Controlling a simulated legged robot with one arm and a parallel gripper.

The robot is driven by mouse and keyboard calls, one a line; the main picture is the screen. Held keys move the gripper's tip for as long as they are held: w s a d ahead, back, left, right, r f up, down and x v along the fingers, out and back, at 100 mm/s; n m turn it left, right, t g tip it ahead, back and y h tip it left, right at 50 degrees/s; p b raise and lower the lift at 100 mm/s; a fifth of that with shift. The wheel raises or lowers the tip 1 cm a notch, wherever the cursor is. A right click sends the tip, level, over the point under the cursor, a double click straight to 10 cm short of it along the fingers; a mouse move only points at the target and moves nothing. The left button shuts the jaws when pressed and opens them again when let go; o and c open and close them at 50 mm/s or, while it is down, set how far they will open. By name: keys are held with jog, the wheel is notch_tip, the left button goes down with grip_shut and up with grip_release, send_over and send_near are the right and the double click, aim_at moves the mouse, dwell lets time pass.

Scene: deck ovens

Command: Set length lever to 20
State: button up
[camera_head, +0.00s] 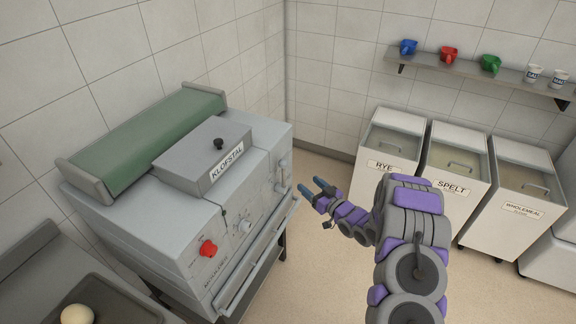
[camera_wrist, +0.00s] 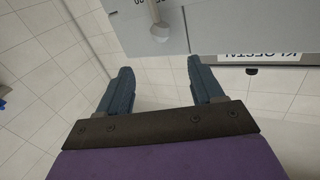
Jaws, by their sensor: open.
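The grey dough machine (camera_head: 190,205) labelled KLOFSTAL stands at left with a green belt on top. A small pale lever (camera_head: 281,186) sits at the right end of its front panel. In the wrist view a pale rounded lever knob (camera_wrist: 158,31) hangs beside part of a printed scale at the top edge; the numbers are cut off and its setting cannot be read. My gripper (camera_head: 312,187) is open and empty, just right of the panel's right end. In the wrist view my gripper (camera_wrist: 158,68) has its fingers spread either side below the knob, apparently not touching it.
A red knob (camera_head: 208,248) and a pale dial (camera_head: 244,226) sit further left on the panel. A rail (camera_head: 255,270) runs along the machine's lower front. Flour bins (camera_head: 453,176) stand at right under a shelf (camera_head: 470,72) of scoops and cups. Floor between is clear.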

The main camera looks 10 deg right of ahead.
aim_at(287, 165)
jog(key=b+x, duration=0.1)
jog(key=x, duration=1.2)
jog(key=shift+w+f, duration=0.1)
jog(key=shift+w, duration=0.05)
jog(key=shift+w+a, duration=0.4)
jog(key=shift+a, duration=0.1)
jog(key=shift+d, duration=0.1)
jog(key=shift+c, duration=0.4)
jog(key=shift+d, duration=0.1)
jog(key=c, duration=0.3)
grip_shut()
